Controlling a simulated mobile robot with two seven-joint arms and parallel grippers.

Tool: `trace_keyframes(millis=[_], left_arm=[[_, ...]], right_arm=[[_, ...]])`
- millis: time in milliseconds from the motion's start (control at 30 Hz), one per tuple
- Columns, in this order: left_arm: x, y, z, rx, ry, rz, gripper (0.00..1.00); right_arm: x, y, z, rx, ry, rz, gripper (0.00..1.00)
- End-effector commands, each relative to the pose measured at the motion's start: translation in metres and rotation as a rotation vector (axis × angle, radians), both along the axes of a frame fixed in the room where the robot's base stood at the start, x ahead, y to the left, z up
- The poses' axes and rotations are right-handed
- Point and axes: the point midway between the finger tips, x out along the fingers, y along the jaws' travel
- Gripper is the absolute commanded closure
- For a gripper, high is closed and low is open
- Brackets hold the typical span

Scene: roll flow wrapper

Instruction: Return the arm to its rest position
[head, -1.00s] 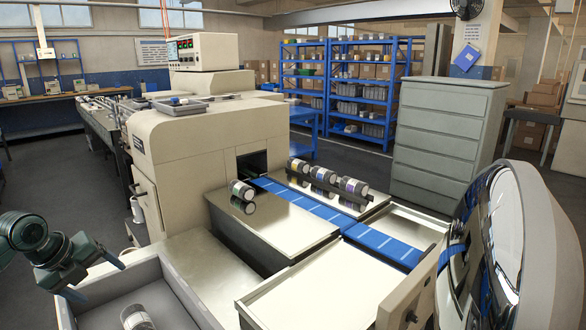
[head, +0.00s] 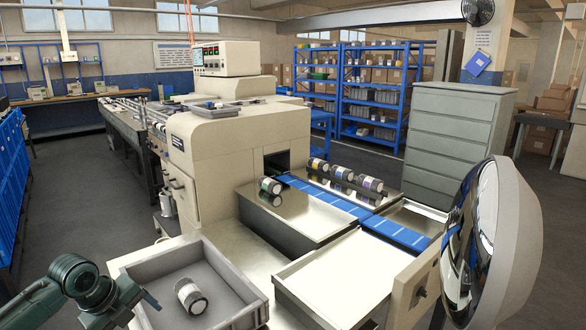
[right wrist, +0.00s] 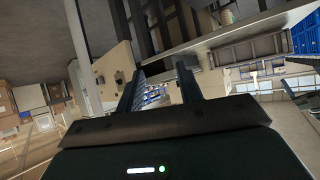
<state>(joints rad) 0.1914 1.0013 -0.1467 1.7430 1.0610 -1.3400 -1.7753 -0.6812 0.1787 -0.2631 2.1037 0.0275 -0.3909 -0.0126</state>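My left gripper (head: 135,304) is at the bottom left of the head view, beside a grey tray (head: 233,262). Its fingers are partly hidden and cut off by the frame edge, so its opening is unclear. My right arm and gripper do not show in the head view. In the right wrist view, the two dark fingers of my right gripper (right wrist: 158,82) stand apart with nothing between them. They are clear of any surface there.
A roll (head: 190,296) lies in the tray. The wrapper machine (head: 220,165) has a blue conveyor (head: 325,204). One roll (head: 271,191) sits on its near side and several rolls (head: 343,175) on the far side. A round mirror (head: 472,240) stands at right.

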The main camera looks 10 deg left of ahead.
Motion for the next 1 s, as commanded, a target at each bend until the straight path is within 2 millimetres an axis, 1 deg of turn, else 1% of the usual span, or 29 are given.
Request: trace_keyframes(millis=[33, 67, 100, 167, 200, 267, 300, 400, 500, 600, 800, 833, 900, 1000], left_arm=[[-0.014, -0.026, -0.023, -0.034, 0.037, 0.047, 0.20], [-0.022, -0.039, -0.035, -0.050, 0.055, 0.089, 0.20], [-0.035, -0.059, -0.051, -0.077, 0.081, 0.153, 0.20], [-0.057, -0.089, -0.071, -0.118, 0.115, 0.268, 0.20], [-0.072, -0.108, -0.081, -0.149, 0.134, 0.354, 0.20], [-0.095, -0.135, -0.093, -0.198, 0.157, 0.503, 0.20], [-0.110, -0.150, -0.097, -0.232, 0.170, 0.606, 0.20], [-0.143, -0.179, -0.100, -0.313, 0.189, 0.867, 0.20], [-0.168, -0.195, -0.096, -0.383, 0.195, 1.101, 0.20], [-0.189, -0.204, -0.089, -0.444, 0.195, 1.317, 0.20], [-0.225, -0.209, -0.072, -0.545, 0.176, 1.730, 0.20], [-0.222, -0.209, -0.073, -0.560, 0.165, 1.742, 0.20], [-0.210, -0.213, -0.079, -0.609, 0.140, 1.697, 0.20], [-0.197, -0.222, -0.086, -0.686, 0.110, 1.652, 0.20]], right_arm=[[0.003, 0.000, 0.002, 0.000, -0.006, 0.000, 0.64], [0.004, -0.001, 0.003, -0.001, -0.011, -0.001, 0.64], [0.007, -0.001, 0.004, -0.002, -0.017, -0.002, 0.64], [0.010, -0.002, 0.006, -0.003, -0.024, -0.004, 0.64], [0.011, -0.002, 0.007, -0.002, -0.026, -0.004, 0.64], [0.011, -0.002, 0.007, -0.002, -0.026, -0.004, 0.64], [0.011, -0.002, 0.007, -0.002, -0.026, -0.004, 0.64], [0.010, -0.002, 0.007, -0.002, -0.026, -0.003, 0.64], [0.010, -0.002, 0.007, -0.002, -0.024, -0.003, 0.64], [0.007, -0.002, 0.005, -0.002, -0.018, -0.003, 0.64], [0.002, -0.001, 0.002, -0.001, -0.007, -0.001, 0.64], [0.002, -0.001, 0.004, 0.000, -0.007, -0.001, 0.64], [0.002, -0.001, 0.007, -0.001, -0.006, -0.001, 0.64], [0.002, -0.002, 0.009, -0.004, -0.001, -0.002, 0.64]])
